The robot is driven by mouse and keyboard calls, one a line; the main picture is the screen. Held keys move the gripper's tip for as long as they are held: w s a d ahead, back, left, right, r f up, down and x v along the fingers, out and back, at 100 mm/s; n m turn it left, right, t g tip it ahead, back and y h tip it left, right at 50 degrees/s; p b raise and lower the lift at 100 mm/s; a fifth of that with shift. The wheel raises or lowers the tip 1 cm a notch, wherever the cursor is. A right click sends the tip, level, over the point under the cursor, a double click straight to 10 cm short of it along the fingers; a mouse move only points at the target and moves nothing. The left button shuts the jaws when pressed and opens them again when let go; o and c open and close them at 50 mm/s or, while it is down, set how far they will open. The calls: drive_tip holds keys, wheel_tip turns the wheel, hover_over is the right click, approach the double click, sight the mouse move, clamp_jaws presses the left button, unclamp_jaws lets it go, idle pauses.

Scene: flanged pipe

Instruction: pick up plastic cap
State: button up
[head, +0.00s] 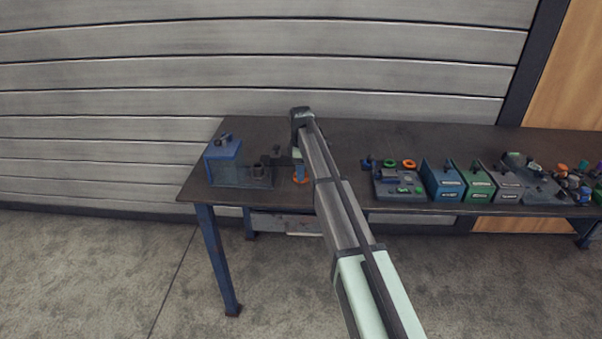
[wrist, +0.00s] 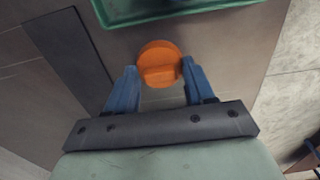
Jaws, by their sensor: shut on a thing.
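The orange plastic cap (wrist: 160,55) is round with a raised bar across it. In the wrist view it sits between the tips of my gripper's (wrist: 159,72) two blue fingers. The fingers are shut on its sides. In the head view the cap (head: 302,181) shows as a small orange spot below my gripper (head: 299,170), near the front edge of the dark table (head: 262,131). I cannot tell whether the cap touches the table. My arm hides part of the table behind the gripper.
A green tray rim (wrist: 170,14) lies just beyond the cap in the wrist view. A blue box (head: 223,160) and a see-through case stand to the left. A grey board with coloured rings (head: 399,186) and several coloured bins (head: 440,180) stand to the right.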

wheel_tip(320, 180, up, 15)
drive_tip(key=shift+f, duration=0.2)
idle(0.8)
